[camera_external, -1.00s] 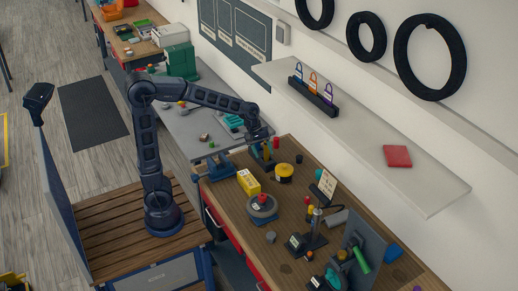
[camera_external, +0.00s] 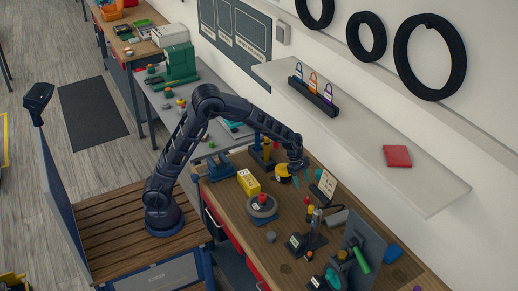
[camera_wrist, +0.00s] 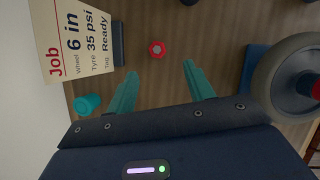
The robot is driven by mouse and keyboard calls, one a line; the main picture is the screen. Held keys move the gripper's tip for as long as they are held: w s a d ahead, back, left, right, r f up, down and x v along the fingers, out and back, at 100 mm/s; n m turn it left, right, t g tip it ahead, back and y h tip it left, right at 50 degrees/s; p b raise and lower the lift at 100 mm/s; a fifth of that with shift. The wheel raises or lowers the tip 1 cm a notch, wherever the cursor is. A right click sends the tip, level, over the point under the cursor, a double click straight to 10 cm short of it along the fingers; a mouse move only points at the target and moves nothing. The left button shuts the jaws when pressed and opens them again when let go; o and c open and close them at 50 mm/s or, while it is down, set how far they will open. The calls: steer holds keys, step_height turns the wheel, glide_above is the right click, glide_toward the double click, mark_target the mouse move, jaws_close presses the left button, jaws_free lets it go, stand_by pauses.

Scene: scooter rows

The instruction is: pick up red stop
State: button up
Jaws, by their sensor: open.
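A small red piece with a round, faceted outline, which looks like the red stop (camera_wrist: 157,49), stands on the wooden bench in the wrist view. It shows in the external view as a small red piece (camera_external: 307,200) left of the job card. My gripper (camera_wrist: 158,72) is open, with its teal fingers apart and nothing between them. The red piece appears just beyond the fingertips, roughly centred between them. In the external view my gripper (camera_external: 297,180) hangs above the bench, behind the red piece. The gap in height is hard to judge.
The job card (camera_wrist: 72,40) stands left in the wrist view, with a teal cylinder (camera_wrist: 88,103) below it. A wheel (camera_wrist: 268,85) with a red-topped hub lies right. A yellow box (camera_external: 248,182) and a dark metal stand (camera_external: 316,240) are also on the bench.

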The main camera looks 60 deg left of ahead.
glide_above(307, 198)
steer(key=a, duration=0.2)
steer(key=f, duration=0.4)
steer(key=shift+s+f, duration=0.3)
steer(key=shift+s, duration=0.05)
steer(key=shift+w+x, duration=0.15)
steer(key=shift+x, duration=1.25)
steer(key=shift+w+x, duration=0.1)
steer(key=shift+x, duration=1.3)
steer(key=shift+c, duration=0.2)
steer(key=c, duration=1)
